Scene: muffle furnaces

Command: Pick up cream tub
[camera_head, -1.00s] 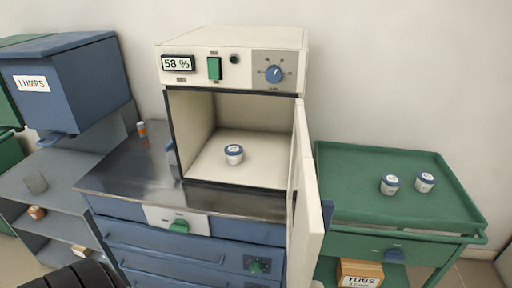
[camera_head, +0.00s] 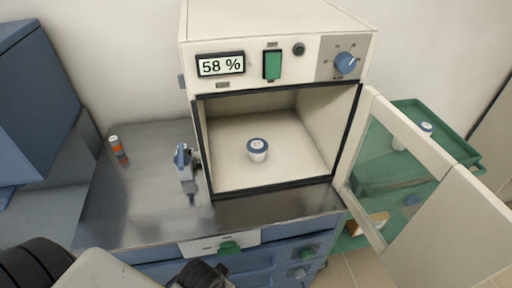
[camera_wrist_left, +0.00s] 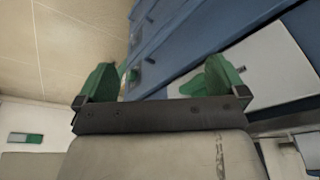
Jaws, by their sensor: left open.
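A small white tub with a blue lid (camera_head: 257,150), which looks like the cream tub, stands upright on the floor of the open furnace (camera_head: 280,110). In the left wrist view my left gripper (camera_wrist_left: 160,80) shows two green fingers spread apart with nothing between them. It faces blue drawer fronts (camera_wrist_left: 180,40) and a pale panel. The tub does not show in the left wrist view. My right gripper is not in view.
The furnace door (camera_head: 410,175) stands open to the right. Behind it is a green cart (camera_head: 455,145) with tubs. On the steel worktop (camera_head: 140,215) are an orange-and-white container (camera_head: 118,149) and a blue-grey latch-like part (camera_head: 184,162) beside the opening.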

